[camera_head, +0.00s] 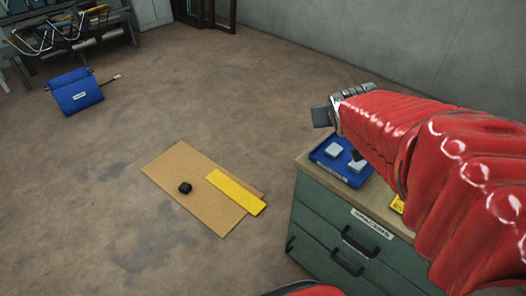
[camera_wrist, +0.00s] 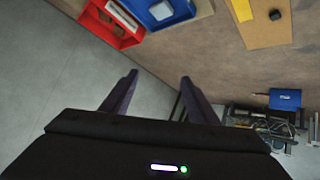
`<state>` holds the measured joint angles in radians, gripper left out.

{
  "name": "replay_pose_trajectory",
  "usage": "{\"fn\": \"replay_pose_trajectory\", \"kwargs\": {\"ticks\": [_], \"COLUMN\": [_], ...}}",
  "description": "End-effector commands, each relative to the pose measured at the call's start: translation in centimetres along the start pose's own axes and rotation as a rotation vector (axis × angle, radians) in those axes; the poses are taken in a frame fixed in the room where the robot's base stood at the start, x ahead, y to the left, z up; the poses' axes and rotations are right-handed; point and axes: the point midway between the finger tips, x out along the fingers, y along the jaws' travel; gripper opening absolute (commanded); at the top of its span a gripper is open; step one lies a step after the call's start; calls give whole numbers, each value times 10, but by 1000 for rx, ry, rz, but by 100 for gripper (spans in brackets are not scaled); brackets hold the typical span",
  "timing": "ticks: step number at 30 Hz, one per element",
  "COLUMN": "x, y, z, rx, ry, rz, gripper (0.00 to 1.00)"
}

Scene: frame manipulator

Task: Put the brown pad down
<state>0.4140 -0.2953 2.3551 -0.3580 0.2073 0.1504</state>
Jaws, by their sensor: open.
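A flat brown pad (camera_head: 172,168) lies on the floor left of the cabinet in the head view. A yellow strip (camera_head: 236,191) lies over its right side, and a small black object (camera_head: 185,187) sits on it. The pad also shows at the top right of the wrist view (camera_wrist: 262,33). My gripper (camera_head: 322,113) is raised near the cabinet's back corner, well apart from the pad. In the wrist view my gripper's two fingers (camera_wrist: 158,79) are spread with nothing between them.
A green drawer cabinet (camera_head: 335,215) at the right bears a blue tray (camera_head: 342,170) with pale blocks. A red tray (camera_wrist: 105,27) shows in the wrist view. A blue case (camera_head: 75,90) lies on the floor near a tool bench (camera_head: 62,36). Floor around the pad is clear.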

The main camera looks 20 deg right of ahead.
Motion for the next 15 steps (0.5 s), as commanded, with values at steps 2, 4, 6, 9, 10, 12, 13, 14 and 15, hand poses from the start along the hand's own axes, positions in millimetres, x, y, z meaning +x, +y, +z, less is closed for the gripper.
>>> {"fn": "replay_pose_trajectory", "kwargs": {"ticks": [2,4,6,9,10,12,13,14,15], "x": [-23,-42,-60,-89,-97,-118,-126,-135,-145], "y": [-23,-41,-59,-83,-90,-106,-113,-119,-126], "z": [8,19,32,52,59,76,83,90,100], "rx": [-9,-17,-25,-43,-49,-67,-75,-84,-94], "ry": [-31,-66,-103,-156,-173,-211,-228,-244,-264], "rz": [-34,-64,-98,-154,-173,-217,-237,-257,-282], "gripper": [54,54,54,54,54,54,54,54,54]}}
